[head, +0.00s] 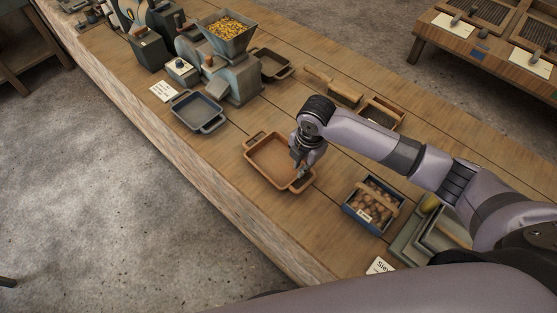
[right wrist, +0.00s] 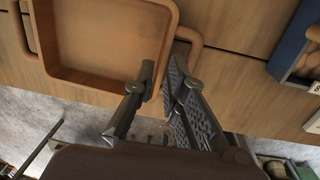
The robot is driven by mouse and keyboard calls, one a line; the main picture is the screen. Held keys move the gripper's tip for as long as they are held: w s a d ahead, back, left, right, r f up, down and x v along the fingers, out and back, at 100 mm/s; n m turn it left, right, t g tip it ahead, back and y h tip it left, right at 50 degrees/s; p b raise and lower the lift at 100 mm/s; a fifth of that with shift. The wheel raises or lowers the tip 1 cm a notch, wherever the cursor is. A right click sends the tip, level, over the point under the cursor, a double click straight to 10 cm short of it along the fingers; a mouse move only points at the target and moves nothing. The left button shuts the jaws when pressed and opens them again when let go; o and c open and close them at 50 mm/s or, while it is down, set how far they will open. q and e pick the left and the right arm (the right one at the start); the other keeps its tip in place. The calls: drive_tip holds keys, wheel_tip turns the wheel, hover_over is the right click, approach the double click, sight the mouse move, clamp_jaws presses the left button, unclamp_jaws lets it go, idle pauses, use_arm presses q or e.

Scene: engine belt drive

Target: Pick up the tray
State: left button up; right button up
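The tray (head: 259,172) is a shallow orange-brown rectangular one with loop handles at two ends. It lies on the wooden bench in the head view. In the right wrist view the tray (right wrist: 100,75) fills the upper left, with one handle (right wrist: 199,42) at its right. My right gripper (head: 302,174) is down at the tray's near right end, by that handle. In the right wrist view its fingers (right wrist: 159,75) stand either side of the tray's rim with a narrow gap; whether they press on it I cannot tell. My left gripper is not in view.
A blue-grey tray (head: 198,112) lies beyond, by a grinder with a yellow-filled hopper (head: 229,31). A blue box of round brown items (head: 372,205) stands right of the tray. The bench's near edge is close on the left.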

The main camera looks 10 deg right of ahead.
drive_tip(key=shift+f, duration=0.5)
wheel_tip(320, 180, down, 4)
drive_tip(key=shift+w+f+p, duration=0.1)
drive_tip(key=shift+f+p, duration=0.15)
drive_tip(key=shift+p, duration=0.35)
drive_tip(key=shift+f, duration=0.25)
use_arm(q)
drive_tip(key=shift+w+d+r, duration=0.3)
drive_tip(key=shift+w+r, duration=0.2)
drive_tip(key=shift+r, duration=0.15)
use_arm(e)
drive_tip(key=shift+c, duration=0.4)
clamp_jaws()
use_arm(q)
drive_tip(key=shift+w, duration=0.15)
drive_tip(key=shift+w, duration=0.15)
use_arm(e)
drive_tip(key=shift+w+r, duration=0.1)
drive_tip(key=shift+r, duration=0.1)
